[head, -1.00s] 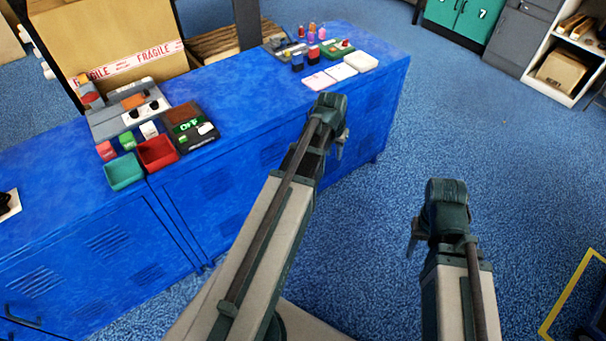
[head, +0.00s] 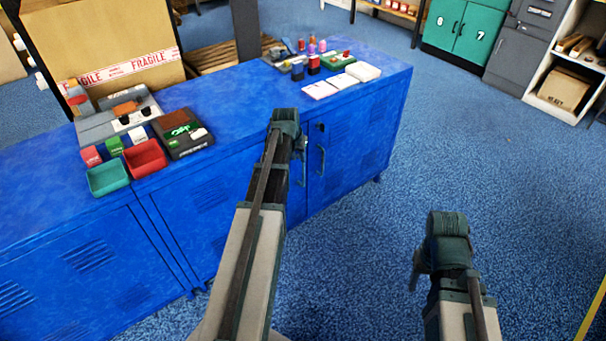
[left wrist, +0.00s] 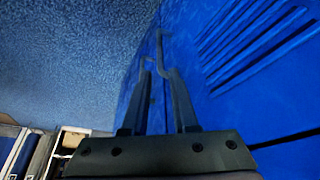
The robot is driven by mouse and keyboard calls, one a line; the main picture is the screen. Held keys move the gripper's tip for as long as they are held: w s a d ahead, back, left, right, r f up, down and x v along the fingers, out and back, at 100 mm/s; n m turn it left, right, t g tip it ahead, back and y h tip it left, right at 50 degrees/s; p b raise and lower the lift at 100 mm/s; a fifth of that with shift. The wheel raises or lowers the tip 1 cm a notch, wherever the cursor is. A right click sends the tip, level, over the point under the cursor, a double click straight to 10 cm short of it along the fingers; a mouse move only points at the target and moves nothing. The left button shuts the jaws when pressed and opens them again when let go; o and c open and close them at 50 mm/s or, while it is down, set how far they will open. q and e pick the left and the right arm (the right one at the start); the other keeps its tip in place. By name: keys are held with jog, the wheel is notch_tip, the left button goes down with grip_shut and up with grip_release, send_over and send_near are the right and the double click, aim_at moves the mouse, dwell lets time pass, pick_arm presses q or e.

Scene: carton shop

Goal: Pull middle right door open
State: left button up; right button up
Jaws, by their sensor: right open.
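The blue cabinet (head: 215,205) has several louvred doors along its front. A bar handle (head: 321,160) shows on the door panel just right of my left arm. My left gripper (head: 301,165) is close to the cabinet front, and the arm partly hides it in the head view. In the left wrist view its two fingers (left wrist: 160,95) stand apart, with a handle (left wrist: 160,48) at or just beyond their tips. I cannot tell whether they touch it. The door's louvres (left wrist: 255,40) show at right. My right gripper (head: 416,273) is open over the floor, away from the cabinet.
On the cabinet top are a red bin (head: 145,160), a teal bin (head: 108,178), a dark device (head: 183,135) and a white pad (head: 363,71). A carton (head: 110,50) stands behind. The blue carpet (head: 480,150) right of the cabinet is clear.

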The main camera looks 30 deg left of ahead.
aim_at(303, 170)
pick_arm(q)
jog(key=b+x, duration=1)
jog(key=x, duration=0.2)
jog(key=shift+f+b, duration=0.3)
jog(key=shift+b, duration=0.1)
grip_shut()
dwell(0.8)
